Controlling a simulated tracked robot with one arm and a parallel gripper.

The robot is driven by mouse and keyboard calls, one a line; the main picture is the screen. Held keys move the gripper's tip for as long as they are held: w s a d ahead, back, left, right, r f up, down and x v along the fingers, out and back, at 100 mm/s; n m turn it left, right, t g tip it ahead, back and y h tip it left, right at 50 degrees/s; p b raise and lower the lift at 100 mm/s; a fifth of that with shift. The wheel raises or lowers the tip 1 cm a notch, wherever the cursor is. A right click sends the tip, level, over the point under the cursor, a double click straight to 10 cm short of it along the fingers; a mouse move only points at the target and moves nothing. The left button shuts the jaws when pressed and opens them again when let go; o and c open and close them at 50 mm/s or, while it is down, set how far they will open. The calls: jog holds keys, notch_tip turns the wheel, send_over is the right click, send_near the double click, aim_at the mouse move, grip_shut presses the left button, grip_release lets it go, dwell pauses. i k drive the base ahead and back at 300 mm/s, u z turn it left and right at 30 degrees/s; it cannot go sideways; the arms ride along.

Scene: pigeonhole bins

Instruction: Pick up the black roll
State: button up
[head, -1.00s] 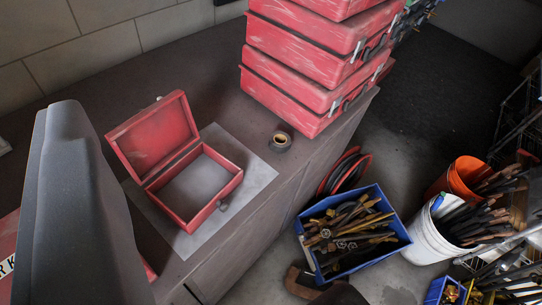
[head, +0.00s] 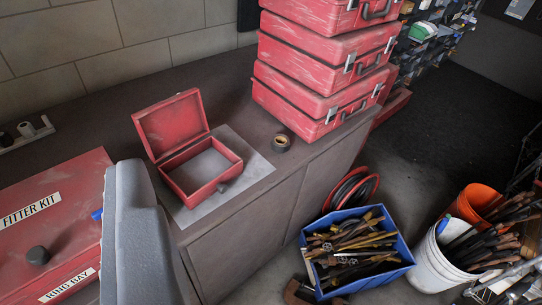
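A black roll (head: 282,142) with a tan core lies flat on the dark bench top, just right of the grey sheet and in front of the stacked red cases. Nothing touches it. A grey padded part of my own arm stands at the lower left, well apart from the roll. My gripper's fingers do not show, so its opening cannot be seen.
An open, empty red box (head: 200,165) stands on the grey sheet (head: 250,170). Red cases (head: 322,75) are stacked behind the roll. A large red case (head: 60,215) lies at left. A blue crate of tools (head: 405,262) and a white bucket (head: 432,265) stand on the floor.

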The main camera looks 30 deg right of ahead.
aim_at(283, 147)
jog(key=z, duration=0.2)
jog(key=i, duration=0.85)
jog(key=u, duration=0.1)
